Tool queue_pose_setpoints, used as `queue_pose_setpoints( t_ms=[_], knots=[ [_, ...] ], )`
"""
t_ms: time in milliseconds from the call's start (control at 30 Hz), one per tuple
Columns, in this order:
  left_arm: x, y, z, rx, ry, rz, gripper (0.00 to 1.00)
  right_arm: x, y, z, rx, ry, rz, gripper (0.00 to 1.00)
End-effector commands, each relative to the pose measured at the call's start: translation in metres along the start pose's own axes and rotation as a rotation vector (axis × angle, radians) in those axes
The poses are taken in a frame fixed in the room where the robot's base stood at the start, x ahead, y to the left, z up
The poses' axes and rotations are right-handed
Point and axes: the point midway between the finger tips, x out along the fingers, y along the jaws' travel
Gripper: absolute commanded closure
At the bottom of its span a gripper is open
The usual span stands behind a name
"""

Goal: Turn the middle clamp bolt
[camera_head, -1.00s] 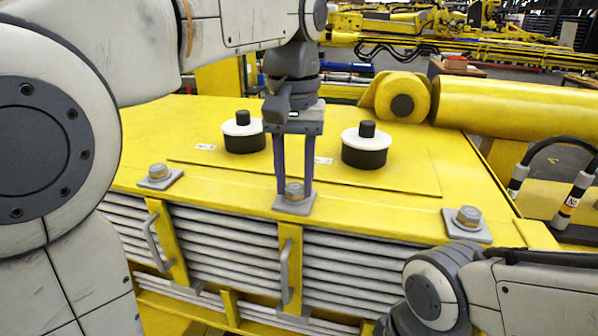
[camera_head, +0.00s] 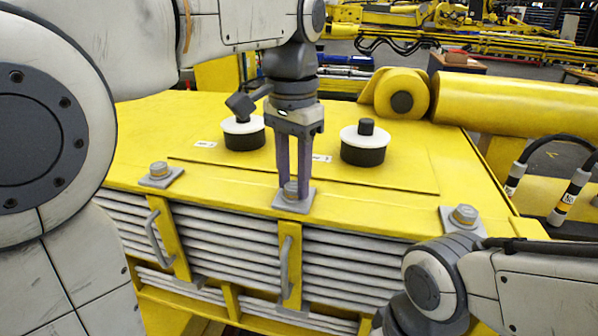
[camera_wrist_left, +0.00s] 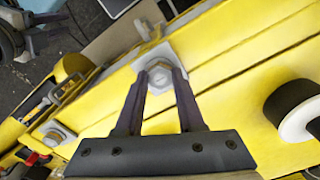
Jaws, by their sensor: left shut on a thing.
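The middle clamp bolt (camera_head: 291,190) is a grey hex head on a square plate (camera_head: 293,204) at the front edge of the yellow housing. My left gripper (camera_head: 293,190) points down from above and is shut on this bolt, one finger on each side. The left wrist view shows the bolt head (camera_wrist_left: 160,74) between the dark fingertips. Two similar bolts sit on the same edge, one at the left (camera_head: 159,170) and one at the right (camera_head: 463,215). My right arm shows at the lower right, but its gripper is out of view.
Two black knobs with white collars, left (camera_head: 244,134) and right (camera_head: 363,146), stand on the yellow top (camera_head: 215,170) behind the bolt. A yellow cylinder (camera_head: 520,104) lies at the back right. Grey handles (camera_head: 285,268) and slatted vents are on the front face.

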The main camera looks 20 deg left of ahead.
Motion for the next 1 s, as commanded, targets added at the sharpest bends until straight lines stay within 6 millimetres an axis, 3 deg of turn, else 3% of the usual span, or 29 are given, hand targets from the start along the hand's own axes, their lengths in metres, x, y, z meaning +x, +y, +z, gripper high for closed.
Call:
queue_pose_setpoints(
  t_ms=[400,433,500,833,1000],
  knots=[
    [-0.005,-0.001,-0.001,0.007,0.013,-0.007,1.00,-0.001,0.000,0.000,0.000,0.000,0.000,0.73],
    [-0.005,-0.001,-0.001,0.006,0.013,-0.007,0.59,-0.001,0.000,0.000,0.000,0.000,0.000,0.73],
    [-0.004,-0.001,-0.001,0.006,0.012,-0.006,0.32,-0.001,0.000,0.000,0.000,0.000,0.000,0.73],
    [-0.002,-0.001,-0.001,0.006,0.005,-0.002,0.32,0.000,0.000,0.000,0.000,0.000,0.000,0.73],
    [-0.014,-0.001,-0.002,0.006,0.007,-0.003,0.32,0.002,0.000,0.000,0.000,0.000,0.000,0.73]
  ],
)
